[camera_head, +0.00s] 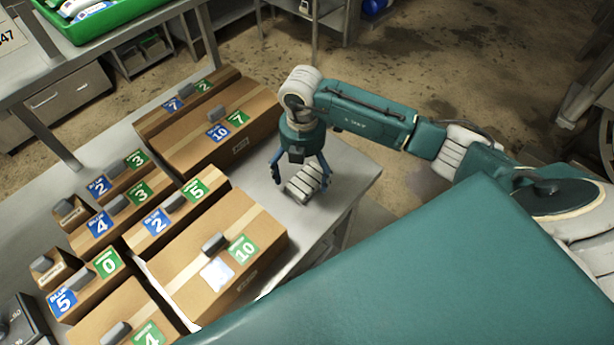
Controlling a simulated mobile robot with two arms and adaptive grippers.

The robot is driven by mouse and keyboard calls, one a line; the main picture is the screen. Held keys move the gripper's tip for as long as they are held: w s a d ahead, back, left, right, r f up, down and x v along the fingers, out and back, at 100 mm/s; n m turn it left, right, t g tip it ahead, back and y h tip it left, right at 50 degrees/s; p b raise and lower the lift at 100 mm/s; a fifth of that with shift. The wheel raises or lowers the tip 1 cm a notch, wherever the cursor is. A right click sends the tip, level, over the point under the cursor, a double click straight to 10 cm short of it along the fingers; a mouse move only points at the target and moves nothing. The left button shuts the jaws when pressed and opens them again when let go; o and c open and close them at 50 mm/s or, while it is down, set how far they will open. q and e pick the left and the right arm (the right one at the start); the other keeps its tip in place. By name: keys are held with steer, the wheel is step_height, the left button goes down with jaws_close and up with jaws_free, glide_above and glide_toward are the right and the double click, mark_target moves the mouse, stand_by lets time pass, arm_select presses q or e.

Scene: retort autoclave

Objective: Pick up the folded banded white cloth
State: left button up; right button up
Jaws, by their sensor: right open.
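The folded white cloth (303,183) with dark bands lies on the grey metal table (346,180), near its right end. My right gripper (301,176) points down over the cloth with its blue fingers spread, one on each side of it. The gripper is open and nothing is held. I cannot tell whether the fingertips touch the cloth or the table. My left gripper is out of view.
Several cardboard boxes (215,262) with blue and green number labels and grey blocks on top crowd the table left of the cloth. A green crate (110,22) stands at the upper left. Bare tabletop surrounds the cloth toward the right edge.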

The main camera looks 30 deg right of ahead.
steer(key=shift+f, duration=0.5)
steer(key=shift+w+f, duration=0.1)
steer(key=shift+f, duration=0.3)
steer(key=shift+c, duration=0.5)
steer(key=c, duration=1)
steer(key=shift+c, duration=0.2)
steer(key=shift+r, duration=0.1)
step_height(320, 180, up, 12)
steer(key=b, duration=0.3)
steer(key=shift+w+r, duration=0.1)
steer(key=shift+r, duration=0.1)
steer(key=shift+c, duration=0.2)
step_height(320, 180, up, 8)
steer(key=f, duration=0.1)
glide_above(303, 175)
steer(key=shift+s+r, duration=0.2)
steer(key=shift+r, duration=0.05)
